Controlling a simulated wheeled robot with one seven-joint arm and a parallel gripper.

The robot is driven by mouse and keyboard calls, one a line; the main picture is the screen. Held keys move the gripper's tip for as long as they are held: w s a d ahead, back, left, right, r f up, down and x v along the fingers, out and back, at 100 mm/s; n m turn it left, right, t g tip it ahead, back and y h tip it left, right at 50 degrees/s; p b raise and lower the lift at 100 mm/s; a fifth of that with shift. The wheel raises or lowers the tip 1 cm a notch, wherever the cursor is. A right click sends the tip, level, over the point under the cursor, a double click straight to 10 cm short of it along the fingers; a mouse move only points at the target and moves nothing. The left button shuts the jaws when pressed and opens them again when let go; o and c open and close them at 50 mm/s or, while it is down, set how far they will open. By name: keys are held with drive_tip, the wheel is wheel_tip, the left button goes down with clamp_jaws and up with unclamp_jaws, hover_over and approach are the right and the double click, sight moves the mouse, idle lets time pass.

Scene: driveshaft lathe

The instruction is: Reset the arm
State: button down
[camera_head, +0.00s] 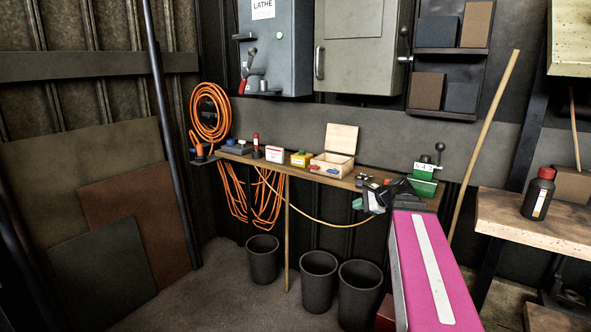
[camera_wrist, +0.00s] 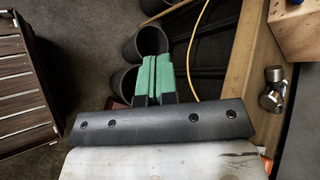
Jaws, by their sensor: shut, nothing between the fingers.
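My arm reaches out in pink from the lower right of the head view. My gripper (camera_head: 357,204) is at its far end, in front of the narrow wooden shelf (camera_head: 230,154). In the wrist view the gripper's green fingers (camera_wrist: 153,75) lie side by side, shut and empty. Dark bins and the floor show beyond the fingertips. The fingers touch nothing that I can see. The shelf's edge also runs along the right of the wrist view (camera_wrist: 238,75).
The shelf holds an open wooden box (camera_head: 331,165), a yellow box (camera_head: 301,158) and a green device (camera_head: 424,178). Bins (camera_head: 318,280) stand below. A bottle (camera_head: 538,194) stands on the right bench (camera_head: 520,223). Orange cable (camera_head: 210,113) hangs left; the floor at left centre is clear.

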drive_tip(key=s+a+f+n+g+h, duration=0.1)
drive_tip(key=s+f+n+g+h, duration=0.1)
drive_tip(key=s+f+n, duration=0.3)
drive_tip(key=s+a+f+n+g+h, duration=0.1)
drive_tip(key=s+f+n, duration=0.4)
drive_tip(key=f, duration=0.7)
drive_tip(key=s+a+f+n+g+h, duration=0.2)
drive_tip(key=s+f+n+g+h, duration=0.2)
drive_tip(key=f, duration=0.4)
drive_tip(key=shift+s+f+n+h, duration=0.35)
drive_tip(key=shift+s+n+h, duration=0.1)
drive_tip(key=shift+n+h, duration=0.35)
